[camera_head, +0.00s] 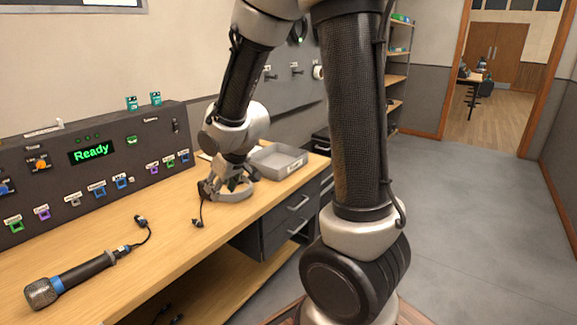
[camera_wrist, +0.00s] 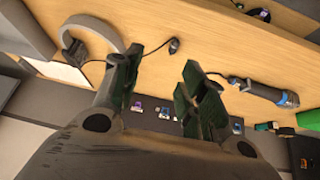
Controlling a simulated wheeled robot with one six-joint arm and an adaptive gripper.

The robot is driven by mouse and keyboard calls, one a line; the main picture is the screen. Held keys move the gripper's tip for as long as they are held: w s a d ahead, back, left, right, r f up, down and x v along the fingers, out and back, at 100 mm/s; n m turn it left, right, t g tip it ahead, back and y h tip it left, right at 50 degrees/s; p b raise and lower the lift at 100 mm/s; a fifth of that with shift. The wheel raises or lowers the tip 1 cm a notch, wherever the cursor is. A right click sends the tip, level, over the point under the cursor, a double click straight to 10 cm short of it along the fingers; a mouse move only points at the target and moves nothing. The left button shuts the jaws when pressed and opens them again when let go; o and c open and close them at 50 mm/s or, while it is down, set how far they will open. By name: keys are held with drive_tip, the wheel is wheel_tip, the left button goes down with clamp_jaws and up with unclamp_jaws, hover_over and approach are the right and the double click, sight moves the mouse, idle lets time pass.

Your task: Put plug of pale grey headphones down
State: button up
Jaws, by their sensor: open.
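The pale grey headphones (camera_head: 236,196) lie on the wooden bench, partly hidden by my gripper in the head view. Their grey band (camera_wrist: 108,28) shows at the upper left of the wrist view. The dark plug (camera_head: 197,222) is at the end of their thin black cable, on or close to the bench top. In the wrist view the plug (camera_wrist: 174,45) appears just beyond the gap between my fingers, touching neither. My gripper (camera_wrist: 162,66) is open and empty, pointing down at the bench beside the headphones; in the head view its fingers are small and dark.
A microphone (camera_head: 65,280) with a cable and plug (camera_head: 140,220) lies at the bench's front left. A control panel (camera_head: 95,165) with coloured sockets and a green "Ready" display stands along the wall. A grey tray (camera_head: 278,163) sits behind the headphones.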

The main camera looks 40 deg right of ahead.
drive_tip(key=s+d+r+m, duration=0.1)
drive_tip(key=s+d+r, duration=0.2)
drive_tip(key=s, duration=0.5)
drive_tip(key=s+d+r+m+g+h, duration=0.1)
drive_tip(key=s+d+r, duration=0.2)
drive_tip(key=s+r, duration=0.3)
drive_tip(key=s+d+r+m+g, duration=0.1)
drive_tip(key=s+d+r, duration=0.2)
drive_tip(key=s, duration=0.7)
drive_tip(key=shift+v, duration=1.05)
drive_tip(key=shift+w+d, duration=0.1)
drive_tip(key=shift+w, duration=0.15)
